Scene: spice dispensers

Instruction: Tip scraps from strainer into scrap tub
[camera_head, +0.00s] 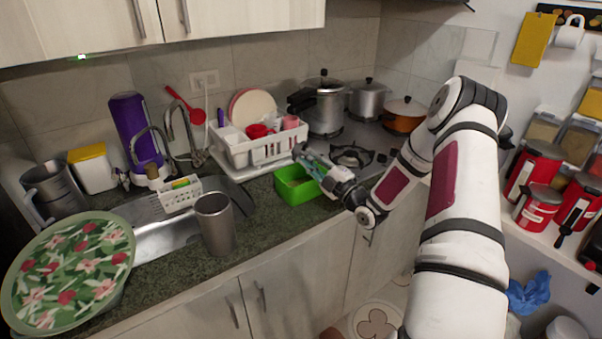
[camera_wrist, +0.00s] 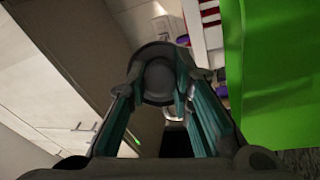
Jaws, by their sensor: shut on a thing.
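My gripper (camera_head: 314,165) is over the tub's back edge, fingers pointing toward the dish rack. In the wrist view its teal-padded fingers are closed on a small dark grey round thing (camera_wrist: 158,78), which looks like the strainer. It lies beside the tub wall in that view. I cannot tell its tilt, and no scraps show.
A white dish rack (camera_head: 255,150) stands behind the tub. Pots (camera_head: 322,105) stand on the stove to the right. A steel tumbler (camera_head: 215,225) stands at the sink's front edge. A floral tray (camera_head: 70,270) covers the left counter.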

